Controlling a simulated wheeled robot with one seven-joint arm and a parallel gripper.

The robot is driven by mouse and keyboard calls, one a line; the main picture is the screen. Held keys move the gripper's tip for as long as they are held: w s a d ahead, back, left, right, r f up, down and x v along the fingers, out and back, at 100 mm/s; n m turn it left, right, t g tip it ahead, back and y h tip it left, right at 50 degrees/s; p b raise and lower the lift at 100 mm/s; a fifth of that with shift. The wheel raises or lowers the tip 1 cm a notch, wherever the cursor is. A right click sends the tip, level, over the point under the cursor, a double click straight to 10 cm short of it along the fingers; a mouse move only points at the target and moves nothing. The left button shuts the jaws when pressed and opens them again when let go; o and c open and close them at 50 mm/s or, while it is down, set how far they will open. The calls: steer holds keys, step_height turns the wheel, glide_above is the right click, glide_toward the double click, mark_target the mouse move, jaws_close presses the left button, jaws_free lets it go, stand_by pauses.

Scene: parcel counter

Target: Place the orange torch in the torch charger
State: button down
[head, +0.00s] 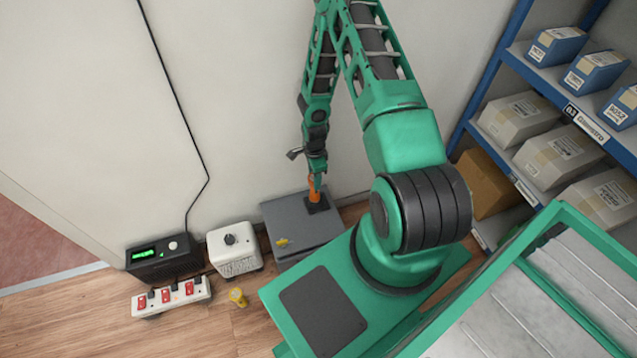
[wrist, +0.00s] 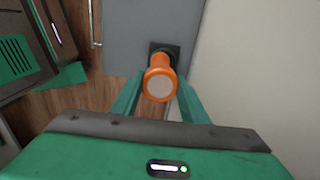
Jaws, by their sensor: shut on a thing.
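The orange torch (head: 314,188) stands upright at a small black charger (head: 318,204) on top of a grey cabinet (head: 283,222). My gripper (head: 317,178) is shut around the torch from above. In the wrist view the torch (wrist: 159,82) shows its round end toward the camera, between the two green fingers (wrist: 158,95). The black base of the charger (wrist: 163,50) shows behind the torch's far end. The torch looks lined up with the charger; whether it is fully seated is hidden.
On the floor are a black box with a green display (head: 163,258), a white heater-like box (head: 235,248), a power strip (head: 171,297) and a yellow item (head: 238,297). Parcel shelves (head: 560,120) stand right.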

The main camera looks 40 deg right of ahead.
steer(key=shift+w+d+f, duration=0.25)
steer(key=shift+d+f, duration=0.35)
steer(key=shift+d, duration=0.25)
steer(key=shift+f, duration=1.9)
steer(key=c, duration=1)
jaws_free()
steer(key=shift+f, duration=0.1)
steer(key=shift+c, duration=0.2)
